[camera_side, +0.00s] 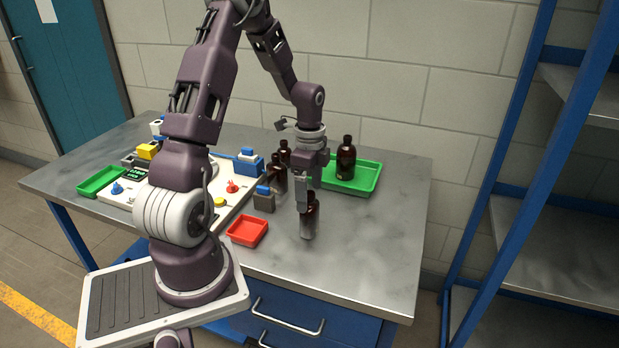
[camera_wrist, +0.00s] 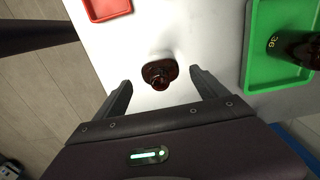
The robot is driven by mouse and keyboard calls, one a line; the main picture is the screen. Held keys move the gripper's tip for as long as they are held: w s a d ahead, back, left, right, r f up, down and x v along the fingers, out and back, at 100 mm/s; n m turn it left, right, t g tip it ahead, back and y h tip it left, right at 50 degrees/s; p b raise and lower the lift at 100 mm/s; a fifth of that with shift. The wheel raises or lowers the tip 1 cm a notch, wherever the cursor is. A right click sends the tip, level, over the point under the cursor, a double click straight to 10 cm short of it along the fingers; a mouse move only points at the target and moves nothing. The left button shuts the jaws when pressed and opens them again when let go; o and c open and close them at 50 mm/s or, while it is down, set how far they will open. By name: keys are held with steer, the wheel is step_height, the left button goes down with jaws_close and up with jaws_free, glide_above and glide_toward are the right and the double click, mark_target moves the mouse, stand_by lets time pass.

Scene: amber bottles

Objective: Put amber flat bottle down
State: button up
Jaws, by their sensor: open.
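An amber flat bottle (camera_side: 309,220) stands upright on the grey table near its front edge, below my gripper (camera_side: 303,190). In the wrist view the bottle (camera_wrist: 160,74) is seen from above, with its dark cap toward the camera, between and slightly beyond the fingertips. My gripper (camera_wrist: 161,80) is open, with a visible gap on each side of the bottle. In the side view the fingers overlap the bottle's upper part, so the exact height between them is hard to tell.
A green tray (camera_side: 368,184) at the back right holds another amber bottle (camera_side: 346,160). More amber bottles (camera_side: 277,181) stand behind my gripper. A red tray (camera_side: 247,231) lies to the left, beside a white board with coloured parts. The table's right front is clear.

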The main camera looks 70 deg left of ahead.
steer(key=r, duration=0.8)
steer(key=shift+d+r, duration=0.25)
steer(key=shift+r, duration=0.05)
steer(key=s+d+r+n+t+y, duration=0.1)
steer(key=s+d+r+n+t, duration=0.15)
steer(key=d+r, duration=0.5)
steer(key=s+d+r+n+t, duration=0.1)
steer(key=s+d+r+n, duration=0.3)
steer(key=d, duration=0.6)
steer(key=s+d+r+n+t+h, duration=0.1)
steer(key=s+d+n+t, duration=0.1)
steer(key=s+d, duration=0.3)
steer(key=s, duration=0.3)
steer(key=shift+d+r, duration=0.3)
steer(key=shift+d, duration=0.1)
